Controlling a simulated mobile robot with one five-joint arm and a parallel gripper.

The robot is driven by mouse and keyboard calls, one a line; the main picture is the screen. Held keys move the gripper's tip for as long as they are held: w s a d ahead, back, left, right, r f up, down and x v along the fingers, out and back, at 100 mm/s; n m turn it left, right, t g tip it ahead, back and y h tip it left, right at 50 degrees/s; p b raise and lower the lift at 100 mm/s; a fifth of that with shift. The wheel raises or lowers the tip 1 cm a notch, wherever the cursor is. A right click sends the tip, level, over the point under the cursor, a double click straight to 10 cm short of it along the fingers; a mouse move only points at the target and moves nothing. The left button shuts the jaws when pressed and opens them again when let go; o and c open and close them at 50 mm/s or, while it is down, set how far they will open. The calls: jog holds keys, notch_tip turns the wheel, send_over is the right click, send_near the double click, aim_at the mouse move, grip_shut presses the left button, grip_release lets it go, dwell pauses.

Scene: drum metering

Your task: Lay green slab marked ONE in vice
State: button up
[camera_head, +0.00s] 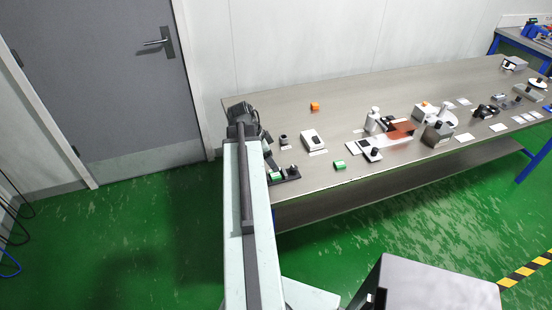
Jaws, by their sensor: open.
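A small green block (339,165) lies near the front edge of the bench. A second green piece (276,177) sits on a dark low fixture (290,179) at the bench's left front corner. Any markings are too small to read, so I cannot tell which one is marked ONE. The dark fixture may be the vice; I cannot tell for sure. My gripper (262,136) is at the dark far end of my arm, above the left end of the bench, behind the fixture. It is open and apart from both green pieces. Its fingers are hard to make out.
The grey bench (270,95) holds an orange block (315,106), a small dark part (284,140), a white-topped box (312,140) and a brown plate (400,130) among devices. Several white cards and instruments crowd the right. A door (100,80) stands left.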

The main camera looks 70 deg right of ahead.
jog(key=p+v, duration=0.3)
jog(key=v, duration=0.3)
jog(key=shift+p, duration=0.35)
jog(key=shift+f, duration=0.1)
jog(key=w+a+f+n+t, duration=0.1)
jog(key=w+a+n+t, duration=0.2)
jog(key=w+a+n, duration=1.45)
jog(key=w+a+n+y, duration=0.1)
jog(key=w+a+n, duration=0.2)
jog(key=a, duration=0.9)
jog(key=w+a+n+y, duration=0.1)
jog(key=w+a+n, duration=0.3)
jog(key=a, duration=0.8)
jog(key=w+a+n, duration=0.3)
jog(key=w+a, duration=0.3)
jog(key=a, duration=0.7)
jog(key=shift+w+f+n+t+y, duration=0.3)
jog(key=shift+w+f+n+y, duration=0.05)
jog(key=shift+w+f+y, duration=0.05)
